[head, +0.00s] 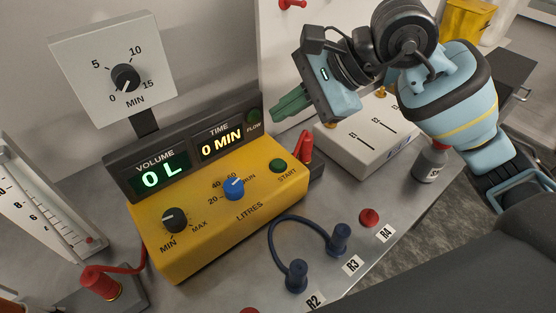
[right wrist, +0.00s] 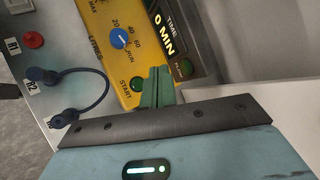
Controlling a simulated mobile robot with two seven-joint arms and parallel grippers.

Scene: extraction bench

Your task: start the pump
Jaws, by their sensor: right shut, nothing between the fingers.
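The pump is a yellow console (head: 200,245) with a dark display panel on its back edge. The volume display (head: 160,176) reads 0 L and the time display (head: 221,142) reads 0 MIN. The green START button (head: 278,166) is at the console's right end; it also shows in the right wrist view (right wrist: 137,84). My right gripper (head: 280,114) is shut and empty, its green fingers above and behind the button, apart from it in the head view. In the right wrist view the fingers (right wrist: 156,78) appear beside the button. My left gripper is out of view.
A blue LITRES knob (head: 234,188) and a black MIN–MAX knob (head: 174,219) are on the console. A timer dial (head: 125,78) stands behind. Red clips (head: 304,146) stand right of the console. A blue hose (head: 276,236) lies in front. A white box (head: 366,140) is at right.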

